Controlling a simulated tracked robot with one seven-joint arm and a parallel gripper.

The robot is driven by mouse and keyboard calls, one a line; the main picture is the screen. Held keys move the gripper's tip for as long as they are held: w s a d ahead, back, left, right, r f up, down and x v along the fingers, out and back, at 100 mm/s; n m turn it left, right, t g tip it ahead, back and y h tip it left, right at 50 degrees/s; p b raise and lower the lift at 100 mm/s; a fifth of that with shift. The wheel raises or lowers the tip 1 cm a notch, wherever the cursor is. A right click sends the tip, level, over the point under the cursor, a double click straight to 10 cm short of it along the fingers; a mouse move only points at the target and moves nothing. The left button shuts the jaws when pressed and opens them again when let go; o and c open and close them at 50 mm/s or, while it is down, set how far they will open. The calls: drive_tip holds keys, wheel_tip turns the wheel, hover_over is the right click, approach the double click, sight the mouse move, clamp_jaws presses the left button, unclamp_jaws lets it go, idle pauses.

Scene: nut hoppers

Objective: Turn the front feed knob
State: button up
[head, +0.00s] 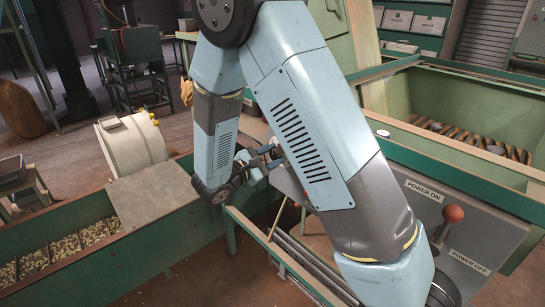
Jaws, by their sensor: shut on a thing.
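My gripper (272,155) is small in the head view, just left of my large blue upper arm link. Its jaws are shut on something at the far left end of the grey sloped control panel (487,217). From its place there, the held thing appears to be the front feed knob. The knob itself is hidden by the fingers and my arm, so its angle cannot be told.
A red-balled power lever (453,214) stands on the panel between "POWER ON" and "POWER OFF" labels. A green hopper (470,104) lies behind right. A green trough with nuts (70,246) is at left, by a white drum (133,143). My arm covers the panel's middle.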

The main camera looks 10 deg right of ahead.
drive_tip(key=n, duration=0.5)
drive_tip(key=shift+w+n, duration=0.1)
drive_tip(key=shift+n, duration=2.3)
drive_tip(key=o, duration=1.1)
drive_tip(key=shift+c, duration=0.2)
drive_tip(key=v, duration=1.4)
drive_tip(key=shift+w, duration=0.1)
